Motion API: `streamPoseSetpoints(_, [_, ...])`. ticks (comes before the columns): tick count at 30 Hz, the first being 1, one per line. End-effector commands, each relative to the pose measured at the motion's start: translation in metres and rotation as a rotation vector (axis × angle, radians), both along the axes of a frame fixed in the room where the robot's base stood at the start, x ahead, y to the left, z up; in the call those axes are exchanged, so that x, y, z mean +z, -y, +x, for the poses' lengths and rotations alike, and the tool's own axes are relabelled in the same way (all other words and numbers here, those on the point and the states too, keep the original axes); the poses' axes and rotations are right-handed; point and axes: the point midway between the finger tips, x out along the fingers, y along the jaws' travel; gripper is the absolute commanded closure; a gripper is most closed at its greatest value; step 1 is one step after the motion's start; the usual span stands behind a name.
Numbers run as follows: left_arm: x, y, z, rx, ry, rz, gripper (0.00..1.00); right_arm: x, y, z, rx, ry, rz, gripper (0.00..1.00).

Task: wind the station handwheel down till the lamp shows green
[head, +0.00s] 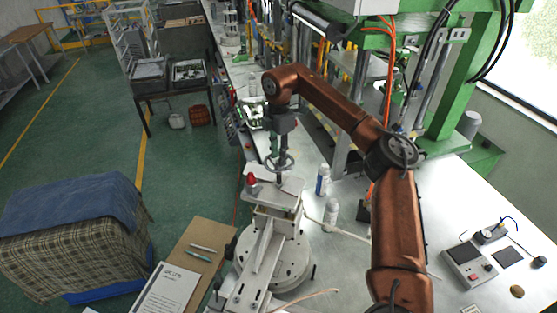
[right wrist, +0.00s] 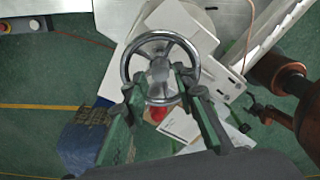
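The handwheel (head: 284,163) is a silver spoked ring on a vertical post above the station (head: 271,201). It also shows in the right wrist view, where the wheel rim (right wrist: 160,35) is seen almost face on. My right gripper (head: 274,150) points down at the wheel from above. In the right wrist view its green fingers (right wrist: 158,86) are spread apart, with tips overlapping the lower left and right of the rim; contact cannot be told. A red dome (head: 252,179), apparently the lamp, stands on the station's left side; no green shows on it. My left gripper is not in view.
White bottles (head: 323,180) stand right of the station. A control box (head: 468,264) sits at the right of the bench. A cardboard sheet (head: 216,236) with pens and a printed paper (head: 167,289) lies at the left. Green machine frames stand behind.

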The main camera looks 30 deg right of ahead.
Motion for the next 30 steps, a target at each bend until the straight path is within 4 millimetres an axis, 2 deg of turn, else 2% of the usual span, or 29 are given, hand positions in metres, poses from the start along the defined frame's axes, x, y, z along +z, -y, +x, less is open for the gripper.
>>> streamPoseSetpoints(1, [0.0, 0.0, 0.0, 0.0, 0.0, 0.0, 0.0, 0.013, -0.001, 0.001, -0.001, 0.004, 0.001, 0.74])
streamPoseSetpoints(6, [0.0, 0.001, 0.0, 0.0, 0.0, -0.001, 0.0, 0.049, 0.0, 0.001, -0.001, 0.004, 0.001, 0.74])
streamPoseSetpoints(13, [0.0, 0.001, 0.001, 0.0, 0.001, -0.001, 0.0, 0.084, -0.001, 0.001, 0.0, 0.004, 0.001, 0.74])
streamPoseSetpoints(18, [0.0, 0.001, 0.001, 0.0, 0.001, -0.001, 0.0, 0.094, 0.0, 0.001, -0.001, 0.003, 0.001, 0.74])
streamPoseSetpoints(30, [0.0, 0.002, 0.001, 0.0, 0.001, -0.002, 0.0, 0.095, 0.0, 0.0, -0.001, 0.002, 0.001, 0.74])
